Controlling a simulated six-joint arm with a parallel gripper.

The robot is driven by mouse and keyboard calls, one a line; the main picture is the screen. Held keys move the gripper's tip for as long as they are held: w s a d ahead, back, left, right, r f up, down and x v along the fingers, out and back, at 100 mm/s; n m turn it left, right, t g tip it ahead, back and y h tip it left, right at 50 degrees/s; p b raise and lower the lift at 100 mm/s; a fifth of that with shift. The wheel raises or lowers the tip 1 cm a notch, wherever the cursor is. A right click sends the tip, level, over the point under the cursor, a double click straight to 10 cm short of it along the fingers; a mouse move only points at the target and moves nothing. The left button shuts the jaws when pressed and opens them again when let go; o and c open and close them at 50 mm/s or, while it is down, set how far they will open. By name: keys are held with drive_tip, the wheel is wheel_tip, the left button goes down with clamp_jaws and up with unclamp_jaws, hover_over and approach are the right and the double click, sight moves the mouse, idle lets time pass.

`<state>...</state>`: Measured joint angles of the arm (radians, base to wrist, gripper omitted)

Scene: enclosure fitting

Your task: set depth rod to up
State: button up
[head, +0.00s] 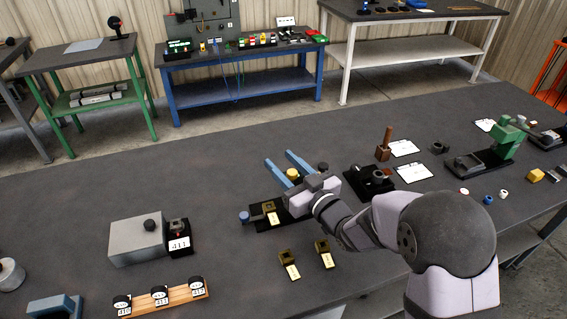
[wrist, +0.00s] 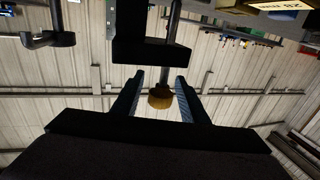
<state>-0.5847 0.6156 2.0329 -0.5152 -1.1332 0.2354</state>
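A yellow-brass knob (head: 293,174) shows between the two long blue fingers of my gripper (head: 288,162). In the wrist view the knob (wrist: 160,97) sits on the end of a thin dark rod (wrist: 165,75) that runs into a black block (wrist: 150,42). This looks like the depth rod; its height setting cannot be read. The gripper (wrist: 158,99) is open there, with a finger on each side of the knob and visible gaps between. In the head view my gripper body hides much of the fixture on a black base (head: 262,225).
The base carries a blue knob (head: 244,217) and a brass block (head: 269,206). A grey box (head: 137,241) stands left, and a dark fixture (head: 371,181) is close on the right. Bench space behind is clear.

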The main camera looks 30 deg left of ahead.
clamp_jaws()
drive_tip(key=shift+r, duration=0.85)
drive_tip(key=shift+o, duration=0.4)
unclamp_jaws()
drive_tip(key=shift+s+d+f, duration=0.1)
drive_tip(key=shift+s+d, duration=0.2)
drive_tip(key=shift+d, duration=0.25)
drive_tip(key=b+v, duration=0.2)
drive_tip(key=v, duration=0.4)
